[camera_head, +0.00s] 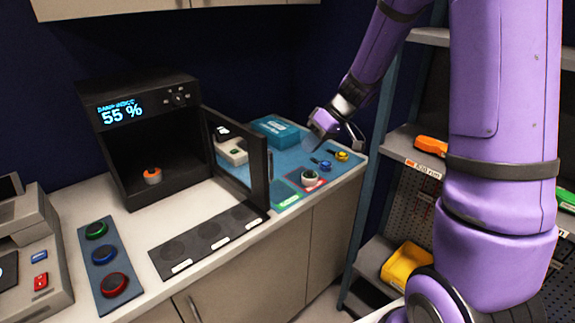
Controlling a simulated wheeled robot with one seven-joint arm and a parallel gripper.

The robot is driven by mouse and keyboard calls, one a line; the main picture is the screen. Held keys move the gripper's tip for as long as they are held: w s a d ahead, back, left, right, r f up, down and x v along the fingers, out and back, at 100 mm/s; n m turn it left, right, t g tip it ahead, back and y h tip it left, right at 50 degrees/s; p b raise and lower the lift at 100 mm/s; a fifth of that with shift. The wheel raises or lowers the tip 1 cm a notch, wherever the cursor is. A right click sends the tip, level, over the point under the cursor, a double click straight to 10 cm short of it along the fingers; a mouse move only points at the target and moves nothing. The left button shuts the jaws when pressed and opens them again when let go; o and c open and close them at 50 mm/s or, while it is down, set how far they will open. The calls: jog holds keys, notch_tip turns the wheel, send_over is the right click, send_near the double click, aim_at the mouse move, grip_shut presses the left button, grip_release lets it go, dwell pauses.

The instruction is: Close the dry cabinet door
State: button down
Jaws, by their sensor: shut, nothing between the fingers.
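The dry cabinet (135,92) is a black box on the white counter with a blue display reading 55 %. Its glass-paned, dark-framed door (258,172) stands wide open, swung out to the right and toward the front. An orange-topped item (152,176) sits inside on the cabinet floor. My gripper (318,142) is to the right of the door, above the blue mat, apart from the door. It is shut and empty. Its fingertips are small and partly unclear in this view.
A blue mat (338,174) right of the door holds a teal box (275,130) and several small items. A black strip with round pads (208,233) lies in front of the cabinet. A shelf rack (405,150) stands at right. Upper cupboards (110,8) hang above.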

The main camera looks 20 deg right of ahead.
jog(key=a+f, duration=0.7)
jog(key=a, duration=0.2)
jog(key=shift+w+a+f, duration=0.15)
jog(key=shift+w+f, duration=0.05)
jog(key=shift+f, duration=0.1)
